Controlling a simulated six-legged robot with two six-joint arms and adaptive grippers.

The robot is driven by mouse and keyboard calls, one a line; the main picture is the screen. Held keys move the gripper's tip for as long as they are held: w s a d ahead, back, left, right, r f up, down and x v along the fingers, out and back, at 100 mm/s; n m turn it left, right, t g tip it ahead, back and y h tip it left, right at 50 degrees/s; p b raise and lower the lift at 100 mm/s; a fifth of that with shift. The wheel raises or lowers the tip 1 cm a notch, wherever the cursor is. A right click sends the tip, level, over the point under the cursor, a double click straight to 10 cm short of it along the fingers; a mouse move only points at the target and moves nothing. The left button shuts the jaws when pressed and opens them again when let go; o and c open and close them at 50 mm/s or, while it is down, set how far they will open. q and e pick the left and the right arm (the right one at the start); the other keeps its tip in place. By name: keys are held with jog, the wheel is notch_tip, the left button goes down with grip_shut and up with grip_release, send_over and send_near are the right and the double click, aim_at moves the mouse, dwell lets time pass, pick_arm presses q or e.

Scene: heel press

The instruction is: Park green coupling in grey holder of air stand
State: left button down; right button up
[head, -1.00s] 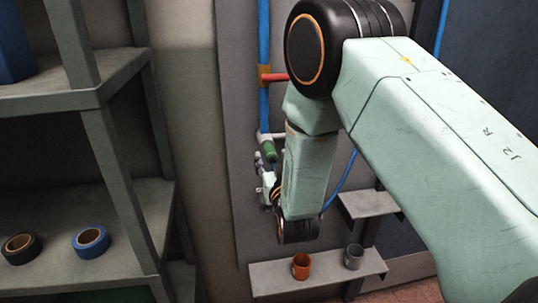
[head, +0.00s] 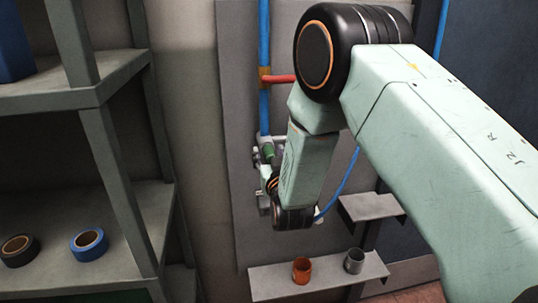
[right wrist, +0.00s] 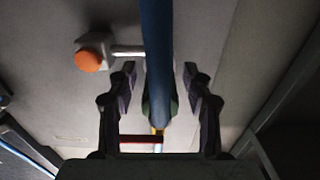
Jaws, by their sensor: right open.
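The green coupling (head: 267,151) is at the wall panel beside the vertical blue pipe, partly hidden by my right gripper and arm. In the right wrist view its green sides (right wrist: 174,104) show behind a blue hose (right wrist: 157,50). My right gripper (right wrist: 160,80) is open, with one finger on each side of the hose and coupling. I cannot tell whether either finger touches. The grey holder (head: 354,260) is a small cup on the low shelf of the air stand, right of the orange holder (head: 301,270). My left gripper is not in view.
A red lever (head: 280,78) sticks out from the pipe above; it also shows in the right wrist view (right wrist: 140,138). An orange knob (right wrist: 89,60) is left of the fingers. A small grey shelf (head: 371,206) sits above the holders. A rack with tape rolls (head: 90,243) stands left.

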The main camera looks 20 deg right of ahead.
dwell(0.4)
grip_shut()
dwell(0.4)
jog(key=shift+s, duration=0.1)
jog(key=shift+p+v, duration=0.75)
jog(key=shift+v, duration=2.15)
jog(key=shift+s+a, duration=0.1)
notch_tip(320, 180, down, 24)
jog(key=b, duration=1.8)
dwell(0.4)
